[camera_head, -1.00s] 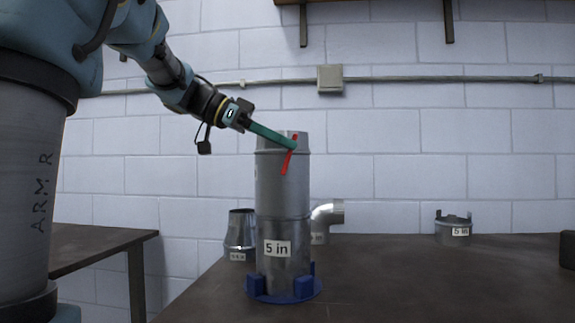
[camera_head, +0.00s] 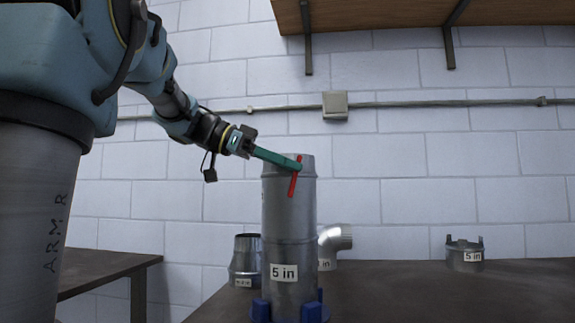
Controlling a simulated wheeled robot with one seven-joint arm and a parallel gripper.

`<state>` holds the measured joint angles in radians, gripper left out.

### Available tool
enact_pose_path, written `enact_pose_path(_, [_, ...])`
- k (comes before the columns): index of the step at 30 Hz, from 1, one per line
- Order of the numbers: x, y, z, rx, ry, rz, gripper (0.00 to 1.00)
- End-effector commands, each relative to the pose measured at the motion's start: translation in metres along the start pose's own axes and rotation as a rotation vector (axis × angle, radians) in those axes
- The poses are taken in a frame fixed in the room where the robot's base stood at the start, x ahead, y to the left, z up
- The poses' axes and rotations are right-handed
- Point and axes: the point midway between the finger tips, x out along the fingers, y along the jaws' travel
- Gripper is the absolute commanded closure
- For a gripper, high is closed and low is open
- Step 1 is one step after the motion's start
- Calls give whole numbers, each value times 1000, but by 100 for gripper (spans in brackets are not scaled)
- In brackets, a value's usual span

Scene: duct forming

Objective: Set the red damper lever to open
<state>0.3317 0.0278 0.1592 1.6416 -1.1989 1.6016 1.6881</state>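The red damper lever (camera_head: 293,184) is on the upper front side of an upright metal duct (camera_head: 289,222) labelled "5 in". The lever stands near vertical, its lower end leaning slightly left. My gripper (camera_head: 298,165) comes in from the upper left, and its long green fingers overlap the lever near its top. The fingers look like one bar from this side, so I cannot tell whether they are apart, or whether they touch the lever.
The duct stands in a blue holder (camera_head: 261,310) on a dark table (camera_head: 400,290). Behind it are a metal reducer (camera_head: 246,258) and an elbow (camera_head: 336,240). A collar (camera_head: 464,257) sits at the right. A shelf (camera_head: 400,16) hangs above. The table between elbow and collar is clear.

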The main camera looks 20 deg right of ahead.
Motion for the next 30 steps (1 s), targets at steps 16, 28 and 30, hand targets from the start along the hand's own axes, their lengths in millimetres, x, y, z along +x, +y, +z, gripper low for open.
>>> enact_pose_path(16, [-72,-1,0,0,0,-4,72])
enact_pose_path(28, [-108,0,0,0,0,0,72])
enact_pose_path(30, [-108,0,0,0,0,0,72])
